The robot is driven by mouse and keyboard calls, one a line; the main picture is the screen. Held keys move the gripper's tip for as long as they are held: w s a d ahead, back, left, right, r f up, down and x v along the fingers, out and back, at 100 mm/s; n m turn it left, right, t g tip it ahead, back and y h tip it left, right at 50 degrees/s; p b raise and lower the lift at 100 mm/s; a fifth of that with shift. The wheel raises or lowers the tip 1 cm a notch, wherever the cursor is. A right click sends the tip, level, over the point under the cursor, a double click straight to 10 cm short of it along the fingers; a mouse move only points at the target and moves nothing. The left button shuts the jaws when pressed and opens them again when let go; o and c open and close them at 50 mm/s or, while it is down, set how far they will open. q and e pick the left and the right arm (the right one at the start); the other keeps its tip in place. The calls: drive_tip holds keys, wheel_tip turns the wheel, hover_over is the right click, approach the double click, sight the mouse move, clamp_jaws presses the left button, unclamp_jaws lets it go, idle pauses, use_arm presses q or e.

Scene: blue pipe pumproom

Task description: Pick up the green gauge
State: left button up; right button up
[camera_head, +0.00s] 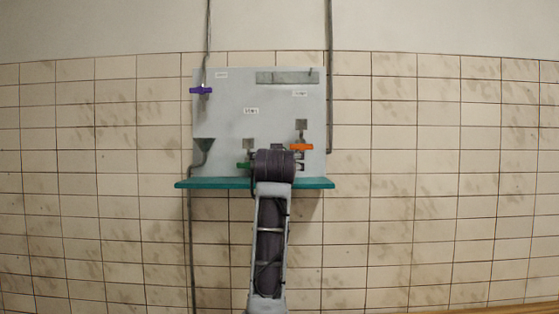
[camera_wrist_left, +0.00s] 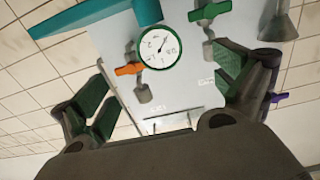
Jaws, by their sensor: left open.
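The green gauge (camera_wrist_left: 160,47) has a round white dial with a green rim and faces my left wrist camera. It sits close to the pale panel (camera_wrist_left: 165,90), between an orange-handled valve (camera_wrist_left: 128,69) and a green-handled valve (camera_wrist_left: 210,12). My left gripper (camera_wrist_left: 168,85) is open, with its green-padded fingers spread to either side of the gauge in the picture. I see no contact between fingers and gauge. In the head view my arm hides the gauge and the gripper. My right gripper is in neither view.
The panel (camera_head: 225,120) hangs on a tiled wall above a teal shelf (camera_head: 310,183). A purple-handled valve (camera_head: 201,90) and a grey funnel (camera_head: 204,145) are at its left. The orange valve (camera_head: 301,147) and green valve (camera_head: 243,165) flank my arm. Pipes run along both sides.

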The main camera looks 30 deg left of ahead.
use_arm(q)
drive_tip(key=p+x, duration=0.2)
drive_tip(key=x, duration=0.6)
drive_tip(key=shift+w, duration=0.15)
drive_tip(key=shift+r+p+x, duration=0.25)
drive_tip(key=shift+p+x, duration=0.85)
drive_tip(key=shift+x, duration=0.3)
drive_tip(key=shift+p+x, duration=0.4)
drive_tip(key=shift+x, duration=0.75)
drive_tip(key=shift+d+f, duration=0.1)
drive_tip(key=shift+c, duration=0.4)
drive_tip(key=c, duration=1.2)
